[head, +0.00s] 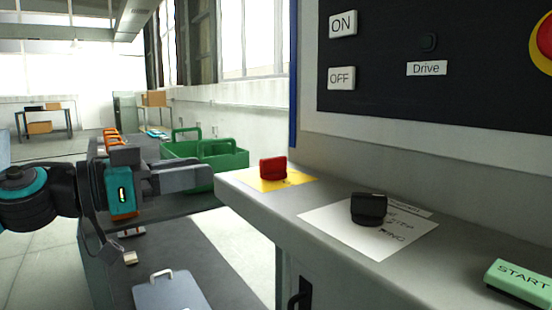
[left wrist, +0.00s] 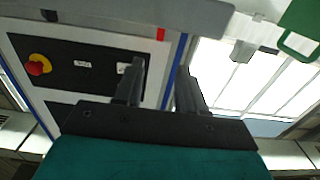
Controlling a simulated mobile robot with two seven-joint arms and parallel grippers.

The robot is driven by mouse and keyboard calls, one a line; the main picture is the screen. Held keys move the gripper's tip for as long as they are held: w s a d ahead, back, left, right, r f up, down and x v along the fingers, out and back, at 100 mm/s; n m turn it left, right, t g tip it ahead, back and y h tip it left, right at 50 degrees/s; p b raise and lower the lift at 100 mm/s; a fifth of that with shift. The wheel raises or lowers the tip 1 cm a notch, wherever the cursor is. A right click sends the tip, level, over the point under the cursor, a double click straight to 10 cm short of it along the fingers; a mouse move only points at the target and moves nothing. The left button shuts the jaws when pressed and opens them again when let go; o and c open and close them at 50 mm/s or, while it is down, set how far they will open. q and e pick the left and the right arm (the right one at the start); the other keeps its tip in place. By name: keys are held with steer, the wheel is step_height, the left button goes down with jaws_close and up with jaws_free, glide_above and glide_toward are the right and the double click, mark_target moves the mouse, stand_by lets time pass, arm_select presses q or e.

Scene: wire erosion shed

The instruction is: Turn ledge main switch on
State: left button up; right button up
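The red switch knob (head: 273,168) stands on a yellow plate (head: 297,179) near the left end of the grey ledge (head: 262,207). A small red patch that looks like this knob shows at the ledge edge in the left wrist view (left wrist: 160,34). My left gripper (head: 208,178) is left of the ledge's end, pointing right towards the red knob, with a gap between them. In the left wrist view its two fingers (left wrist: 158,78) stand apart with nothing between them. My right gripper is in neither view.
A black knob (head: 368,209) on a white label and a green START button (head: 520,281) sit further right on the ledge. The dark panel (head: 392,107) rises behind. Green crates (head: 228,157) stand on a bench behind my left gripper. A grey-blue case (head: 172,292) lies below.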

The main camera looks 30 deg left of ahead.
mark_target(260, 161)
arm_select(q)
steer(key=shift+x, duration=5)
steer(key=shift+w+d+r+p, duration=0.2)
steer(key=shift+w+p, duration=0.05)
steer(key=shift+p, duration=0.5)
steer(key=shift+w+d, duration=0.1)
steer(key=shift+w, duration=0.15)
steer(key=shift+w+p, duration=0.2)
steer(key=shift+p, duration=0.25)
steer(key=shift+w+d+f, duration=0.15)
steer(key=shift+w, duration=0.2)
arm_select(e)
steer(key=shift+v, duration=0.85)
arm_select(q)
steer(key=shift+c, duration=0.4)
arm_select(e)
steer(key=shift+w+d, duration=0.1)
